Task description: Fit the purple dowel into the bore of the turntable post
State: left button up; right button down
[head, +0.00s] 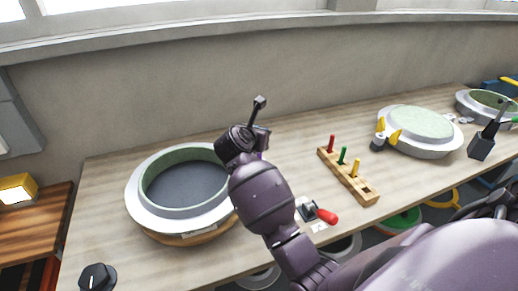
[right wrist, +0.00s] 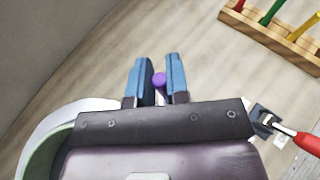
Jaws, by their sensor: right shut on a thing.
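My right gripper (right wrist: 161,80) is shut on the purple dowel (right wrist: 159,80), whose round end shows between the two blue fingers in the right wrist view. The gripper is above the table, beside the right rim of a round mould (head: 140,207) with a pale grey flange, green inner wall and dark floor. This mould sits on a round wooden turntable base (head: 165,238). I cannot make out the turntable post or its bore; my arm covers part of that area. My left gripper is not in view.
A wooden rack (head: 348,178) holds red, green and yellow dowels right of my arm. A red-handled clamp (head: 325,215) lies nearer. Another mould (head: 420,128) with yellow clamps stands further right, near a dark pot (head: 481,148). A black knob (head: 97,278) is at front left. A wall closes the back.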

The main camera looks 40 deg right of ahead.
notch_tip(320, 180, down, 4)
jog(key=shift+f, duration=0.2)
jog(key=shift+f+b, duration=0.3)
jog(key=shift+f, duration=0.05)
jog(key=shift+f, duration=0.15)
jog(key=c, duration=1.1)
grip_release()
